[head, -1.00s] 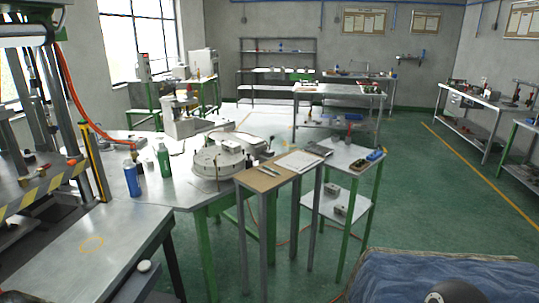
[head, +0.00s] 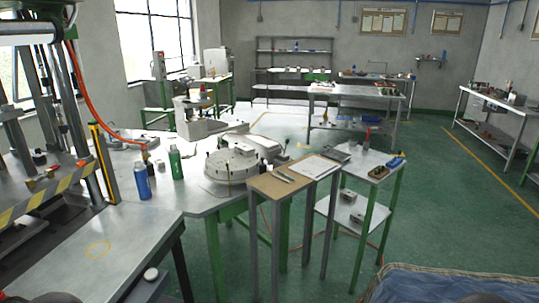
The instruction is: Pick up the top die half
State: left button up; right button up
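A round grey metal die (head: 232,163) with small upright knobs lies on the grey metal table (head: 190,198), near its front right edge. It looks closed, and I cannot make out a seam between a top and a bottom half. Two small grey metal blocks, one of them here (head: 348,194), sit on the lower shelf of the small green-legged stand (head: 372,160); I cannot tell whether they are die parts. Neither of my grippers is in view.
A blue bottle (head: 142,181) and a green bottle (head: 175,163) stand left of the die. A narrow wooden-topped table (head: 270,187) stands before it. Blue cloth (head: 450,285) covers the bottom right.

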aim_at(244, 148)
jog(key=i, duration=1.4)
jog(key=u, duration=0.05)
